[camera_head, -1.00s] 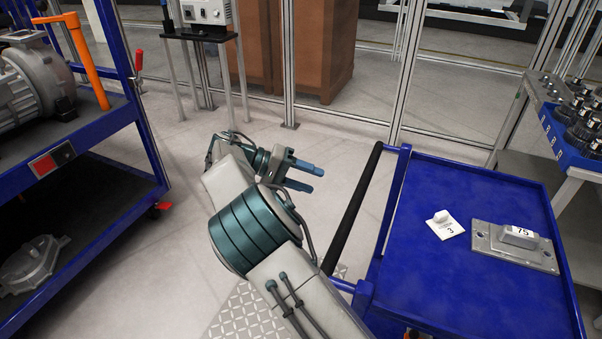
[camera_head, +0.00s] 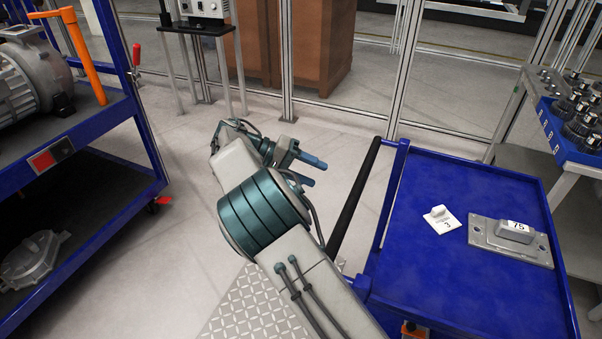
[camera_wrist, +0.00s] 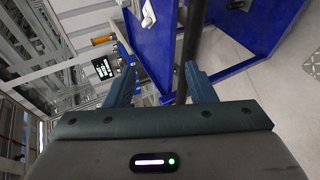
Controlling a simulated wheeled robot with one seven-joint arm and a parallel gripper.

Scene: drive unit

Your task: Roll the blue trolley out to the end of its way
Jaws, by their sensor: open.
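The blue trolley (camera_head: 432,268) stands at the right in the head view, with a black push handle (camera_head: 352,207) along its left side. In the wrist view the dark handle (camera_wrist: 189,45) runs lengthwise beyond and between the open fingertips (camera_wrist: 160,86). The blue trolley (camera_wrist: 150,45) shows behind it. The trolley's wheels are mostly hidden.
A blue shelf rack (camera_head: 140,110) with a motor (camera_head: 30,80) stands at the left. A fence post (camera_head: 403,70) and brown cabinets (camera_head: 318,45) are at the back. A side table with a blue tray (camera_head: 560,135) stands right of the trolley. Floor is clear between rack and trolley.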

